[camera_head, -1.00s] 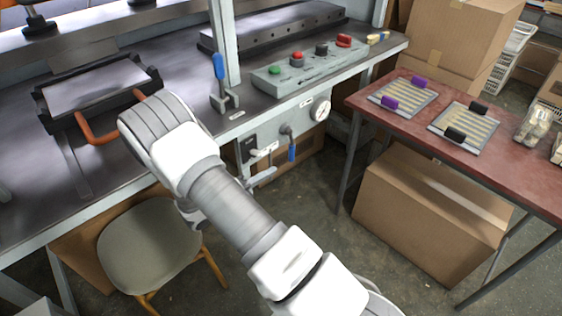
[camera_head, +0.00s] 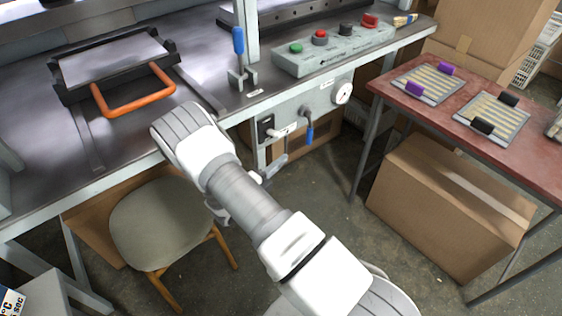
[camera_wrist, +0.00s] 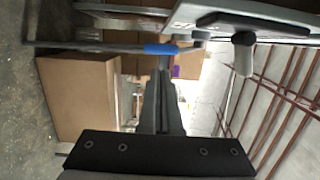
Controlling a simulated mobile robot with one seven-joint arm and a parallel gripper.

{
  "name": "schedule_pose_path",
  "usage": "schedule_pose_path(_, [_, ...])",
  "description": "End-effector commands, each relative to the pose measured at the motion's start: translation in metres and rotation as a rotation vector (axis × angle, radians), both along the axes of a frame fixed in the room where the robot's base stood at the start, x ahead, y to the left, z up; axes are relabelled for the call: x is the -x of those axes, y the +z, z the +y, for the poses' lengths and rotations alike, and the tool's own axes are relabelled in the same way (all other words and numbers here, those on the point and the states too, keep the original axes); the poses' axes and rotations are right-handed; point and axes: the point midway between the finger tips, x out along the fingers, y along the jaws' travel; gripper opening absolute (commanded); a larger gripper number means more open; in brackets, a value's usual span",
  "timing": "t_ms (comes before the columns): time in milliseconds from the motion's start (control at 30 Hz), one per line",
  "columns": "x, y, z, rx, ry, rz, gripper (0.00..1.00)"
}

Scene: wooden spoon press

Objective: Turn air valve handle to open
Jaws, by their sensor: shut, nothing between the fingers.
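The air valve handle (camera_head: 310,135) is a blue lever hanging down from a grey fitting on the panel under the bench front. In the wrist view the blue handle (camera_wrist: 160,49) lies crosswise just beyond my fingertips. My gripper (camera_wrist: 160,76) is shut and empty, its dark fingers together and pointing toward the handle. In the head view my gripper (camera_head: 275,166) shows partly behind my arm, left of and below the handle. I cannot tell whether the fingertips touch it.
A white-handled switch (camera_head: 280,132) sits left of the valve and looms close in the wrist view (camera_wrist: 243,52). A gauge (camera_head: 342,93) is to the right. A stool (camera_head: 165,222) stands under the bench. A red table (camera_head: 460,125) and cardboard box (camera_head: 445,205) are right.

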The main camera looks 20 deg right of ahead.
Motion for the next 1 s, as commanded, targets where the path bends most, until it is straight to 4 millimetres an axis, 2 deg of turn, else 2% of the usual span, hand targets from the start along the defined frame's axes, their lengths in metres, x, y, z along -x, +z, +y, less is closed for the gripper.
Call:
schedule_pose_path(100, [-0.014, -0.002, -0.024, -0.002, -0.005, -0.003, 0.0])
schedule_pose_path(300, [-0.035, -0.002, -0.06, -0.001, -0.004, -0.002, 0.0])
schedule_pose_path(500, [-0.05, -0.001, -0.084, -0.002, -0.003, -0.003, 0.0])
schedule_pose_path(700, [-0.056, 0.0, -0.093, -0.002, -0.001, -0.002, 0.0])
schedule_pose_path(1000, [-0.057, 0.0, -0.093, -0.002, 0.0, -0.001, 0.0])
